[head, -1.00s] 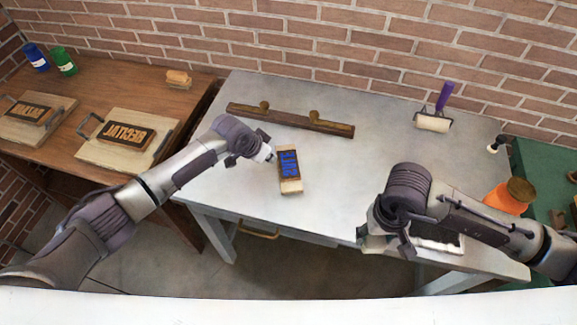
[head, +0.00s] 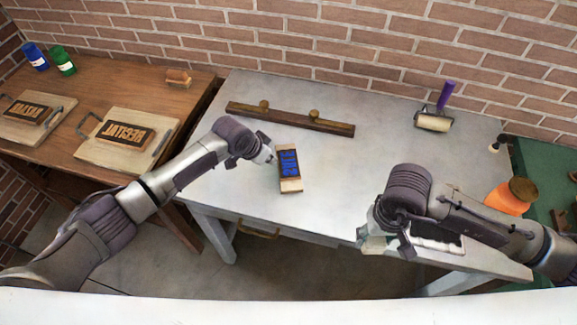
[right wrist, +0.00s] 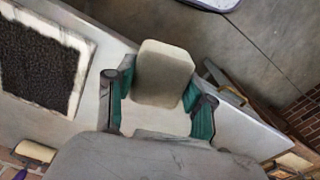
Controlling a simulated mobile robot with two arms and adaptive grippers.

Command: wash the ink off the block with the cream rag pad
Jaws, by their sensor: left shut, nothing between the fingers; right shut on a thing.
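The block (head: 289,162) lies on the grey metal table, with blue ink on its dark raised face and a bare wooden end toward me. My left gripper (head: 269,156) is shut and empty just left of the block, by its upper part; I cannot tell if it touches. My right gripper (right wrist: 160,105) is shut on the cream rag pad (right wrist: 163,72), which sits between its green fingers in the right wrist view. In the head view my right gripper (head: 384,243) is at the table's front edge, right of the block, and mostly hides the pad.
A white-rimmed tray with a dark rough surface (right wrist: 45,65) lies beside my right gripper. A long wooden bar with brass knobs (head: 290,119) lies behind the block. A purple-handled roller (head: 436,118) and an orange jar (head: 511,197) are to the right. The table's middle is clear.

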